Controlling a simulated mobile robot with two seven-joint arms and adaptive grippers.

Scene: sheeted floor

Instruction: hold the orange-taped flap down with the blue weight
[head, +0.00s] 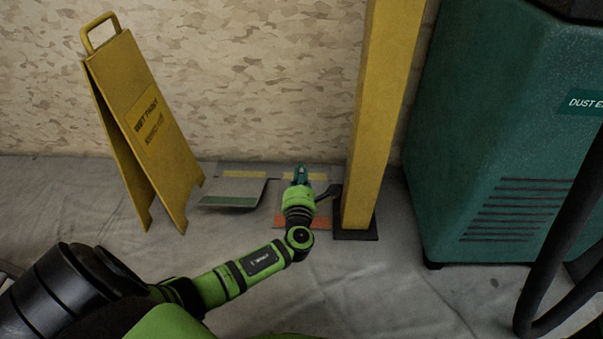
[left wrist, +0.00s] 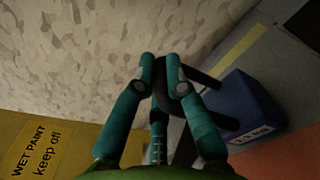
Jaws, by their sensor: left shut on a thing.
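My left gripper (head: 301,172) reaches over the orange-taped flap (head: 288,221), whose orange strip shows below the wrist. In the left wrist view my left gripper (left wrist: 160,68) is shut on the dark handle of the blue weight (left wrist: 243,106). The weight is a dark blue block with a pale label. The orange tape (left wrist: 285,157) shows beside it at the lower right. The weight's underside is hidden, so I cannot tell whether it rests on the flap. In the head view the arm hides most of the weight. My right gripper is not in view.
A green-taped flap (head: 228,201) lies to the left, its near edge seemingly raised. A yellow wet-paint sign (head: 145,125) stands further left. A yellow post (head: 380,110) rises close on the right, with a teal dust extractor (head: 500,150) beyond. The patterned wall is close behind.

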